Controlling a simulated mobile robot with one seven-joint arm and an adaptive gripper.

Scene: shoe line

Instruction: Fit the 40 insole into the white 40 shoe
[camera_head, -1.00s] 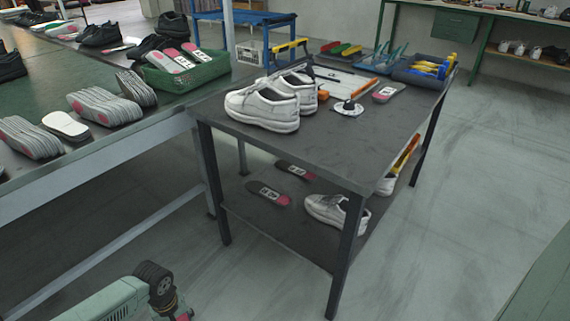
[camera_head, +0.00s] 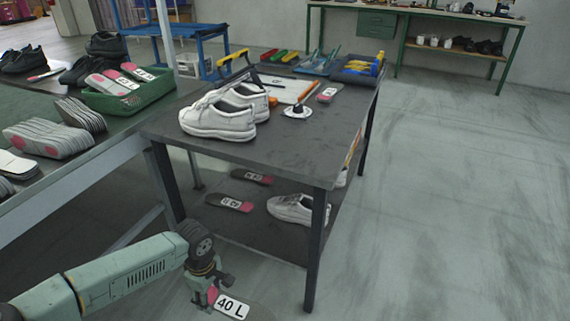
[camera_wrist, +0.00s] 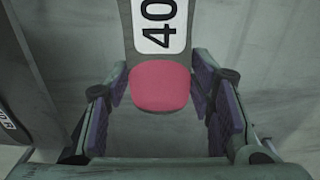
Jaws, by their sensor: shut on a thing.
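My gripper (camera_head: 213,287) is low in front of the table and shut on an insole (camera_head: 232,305) labelled "40 L". In the wrist view the insole's pink heel (camera_wrist: 160,88) lies between my two fingers (camera_wrist: 162,95), with a white "40" label beyond it. A pair of white shoes (camera_head: 218,122) stands on the dark table top (camera_head: 290,150), the near one partly covering the other. Their size marks are too small to read. Another white shoe (camera_head: 292,208) lies on the lower shelf, partly behind the table leg.
Two insoles with pink ends (camera_head: 230,203) lie on the lower shelf. A green crate (camera_head: 130,95) and stacked insoles (camera_head: 48,138) are on the bench at left. Floor right of the table is clear.

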